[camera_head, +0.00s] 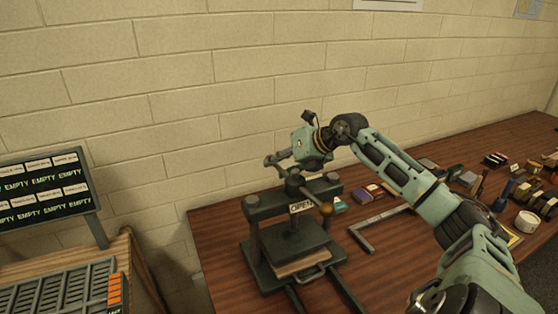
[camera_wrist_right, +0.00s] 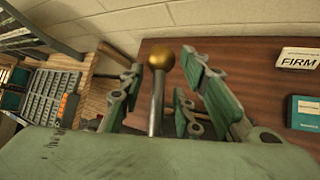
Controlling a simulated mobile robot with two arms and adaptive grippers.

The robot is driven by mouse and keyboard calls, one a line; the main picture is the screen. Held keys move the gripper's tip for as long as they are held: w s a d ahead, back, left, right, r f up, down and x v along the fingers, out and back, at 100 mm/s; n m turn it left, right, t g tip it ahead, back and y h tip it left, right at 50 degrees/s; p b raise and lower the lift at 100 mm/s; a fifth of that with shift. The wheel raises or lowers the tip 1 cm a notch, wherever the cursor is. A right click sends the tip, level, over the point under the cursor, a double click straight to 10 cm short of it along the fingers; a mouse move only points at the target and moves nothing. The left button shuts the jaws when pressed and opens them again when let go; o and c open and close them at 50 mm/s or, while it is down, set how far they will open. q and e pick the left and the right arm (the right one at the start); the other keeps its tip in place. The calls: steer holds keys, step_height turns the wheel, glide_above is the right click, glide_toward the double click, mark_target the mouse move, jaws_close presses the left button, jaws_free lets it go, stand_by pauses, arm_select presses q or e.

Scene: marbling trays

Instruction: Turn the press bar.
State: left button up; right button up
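The dark press (camera_head: 290,240) stands on the left end of the wooden table. Its press bar (camera_head: 308,194) crosses the top, with a brass ball at the near right end. My right gripper (camera_head: 271,163) is above the back of the press, near the bar's far end, which is hard to make out in the head view. In the right wrist view, the press bar (camera_wrist_right: 156,105) with a brass ball stands between the fingers of my right gripper (camera_wrist_right: 163,85). The fingers are spread, with a clear gap on the right side. My left gripper is not in view.
A small sign (camera_head: 301,207) is on the press front. An L-shaped metal piece (camera_head: 375,228) lies right of the press, with small boxes behind. A slotted rack (camera_head: 65,290) and a display reading EMPTY (camera_head: 45,188) are at left. A FIRM card (camera_wrist_right: 300,60) lies on the table.

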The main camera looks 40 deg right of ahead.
jaws_close()
stand_by(0.4)
steer(key=shift+a, duration=0.1)
steer(key=shift+s+a+n+g+y+p, duration=0.15)
steer(key=shift+a+n+g+y, duration=0.4)
steer(key=shift+a+n+y, duration=0.45)
steer(key=shift+w+a+n+g+y+p, duration=0.1)
steer(key=shift+a+n+g+y, duration=0.55)
steer(key=shift+n, duration=0.7)
steer(key=shift+s+a+n+g+y+p, duration=0.15)
steer(key=shift+a+n+g+y, duration=0.25)
steer(key=shift+a+n+y, duration=0.65)
steer(key=shift+d, duration=0.1)
